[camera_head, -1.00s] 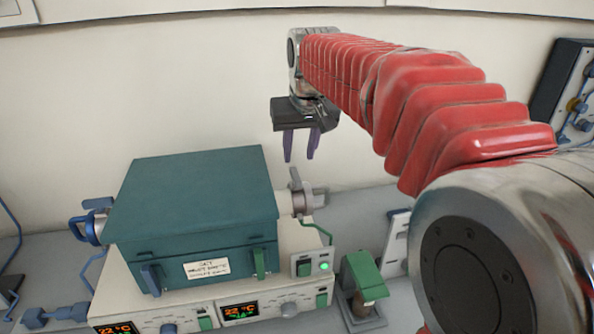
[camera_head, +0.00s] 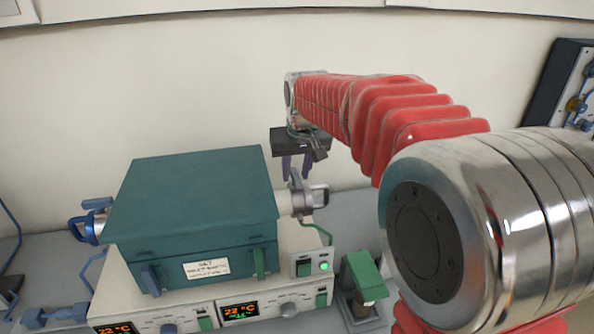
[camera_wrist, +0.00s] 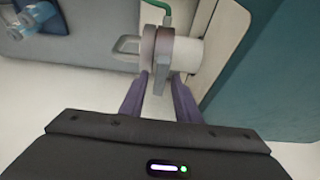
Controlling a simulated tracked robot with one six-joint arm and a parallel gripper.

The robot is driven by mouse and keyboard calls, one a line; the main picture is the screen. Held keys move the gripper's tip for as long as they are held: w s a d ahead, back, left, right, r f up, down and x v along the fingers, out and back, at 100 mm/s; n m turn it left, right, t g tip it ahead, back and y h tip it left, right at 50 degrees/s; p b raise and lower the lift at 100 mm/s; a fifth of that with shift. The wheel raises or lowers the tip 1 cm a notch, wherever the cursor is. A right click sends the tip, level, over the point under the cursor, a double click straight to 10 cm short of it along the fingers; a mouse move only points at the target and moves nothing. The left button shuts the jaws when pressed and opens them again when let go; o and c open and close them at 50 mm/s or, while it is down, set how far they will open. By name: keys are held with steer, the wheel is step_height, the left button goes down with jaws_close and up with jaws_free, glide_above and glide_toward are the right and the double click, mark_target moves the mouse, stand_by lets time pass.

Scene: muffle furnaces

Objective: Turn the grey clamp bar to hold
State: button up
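The grey clamp bar (camera_head: 295,180) stands roughly upright at the silver end fitting (camera_head: 312,198) on the right side of the teal furnace (camera_head: 195,205). In the wrist view the clamp bar (camera_wrist: 164,62) crosses the face of the round fitting, with a grey loop handle (camera_wrist: 126,49) to its left. My gripper (camera_head: 297,177) is just above and behind the bar in the head view, its fingertips partly hidden by it. In the wrist view my gripper (camera_wrist: 161,78) is open. The bar's lower end shows between its purple fingers; I cannot tell whether they touch it.
A blue-handled fitting (camera_head: 90,220) is on the furnace's left side. The wall (camera_head: 150,90) is behind my gripper.

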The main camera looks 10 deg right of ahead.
jaws_close()
steer(key=shift+d, duration=0.1)
steer(key=shift+n, duration=0.6)
steer(key=n+y, duration=0.1)
steer(key=n, duration=0.1)
steer(key=n+y, duration=0.1)
steer(key=n, duration=0.2)
steer(key=shift+w+d+g+y, duration=0.1)
steer(key=shift+d+g+y, duration=0.1)
steer(key=shift+g+y, duration=0.1)
steer(key=n+g, duration=0.1)
steer(key=n, duration=0.2)
steer(key=n+y, duration=0.1)
steer(key=n, duration=0.2)
steer(key=shift+w+d+g, duration=0.1)
steer(key=shift+w+g, duration=0.05)
steer(key=shift+g, duration=0.25)
steer(key=n+g, duration=0.1)
steer(key=n, duration=0.2)
steer(key=n+g, duration=0.1)
steer(key=n, duration=0.1)
steer(key=shift+w+n+y, duration=0.15)
steer(key=shift+n+y, duration=0.25)
steer(key=shift+o, duration=0.6)
jaws_free()
